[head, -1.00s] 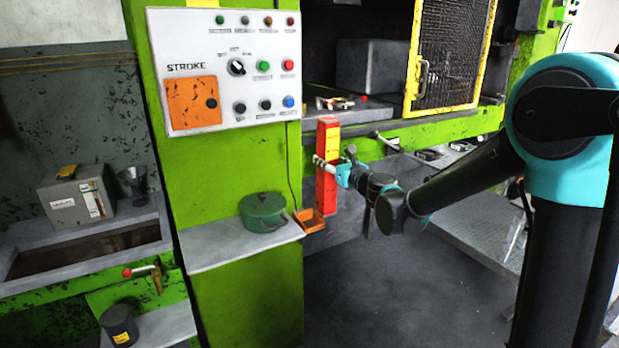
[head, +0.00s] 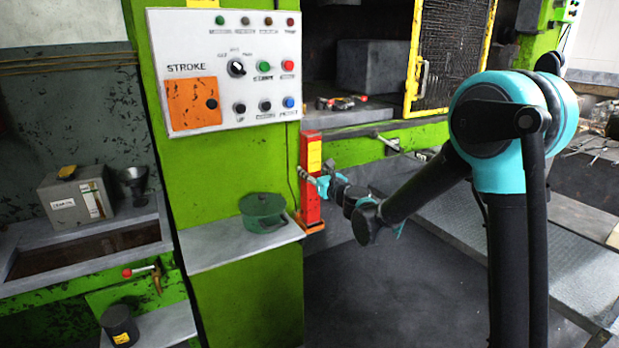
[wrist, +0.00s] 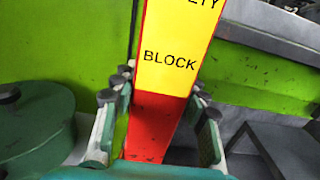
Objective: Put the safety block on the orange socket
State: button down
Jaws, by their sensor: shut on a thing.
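The safety block (head: 311,157) is a tall red bar with a yellow label; it stands upright in the head view. In the wrist view the block (wrist: 172,60) shows the word BLOCK and runs between my fingers. My gripper (head: 311,175) is shut on it around its middle, one finger on each side in the wrist view (wrist: 160,110). The orange socket (head: 314,229) is beside the shelf's right end, mostly hidden by the block. The block's lower end is over or at the socket; I cannot tell whether it is seated.
A green lidded pot (head: 263,212) stands on the grey shelf (head: 235,247) just left of the block. The green press column (head: 240,165) with the STROKE panel (head: 222,70) rises behind the shelf. The dark floor (head: 365,290) at right is clear.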

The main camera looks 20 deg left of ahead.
jog(key=shift+a+f, duration=0.2)
jog(key=shift+f, duration=0.85)
jog(key=c, duration=0.8)
grip_release()
jog(key=shift+f, duration=0.1)
jog(key=shift+c, duration=0.2)
jog(key=shift+d, duration=0.1)
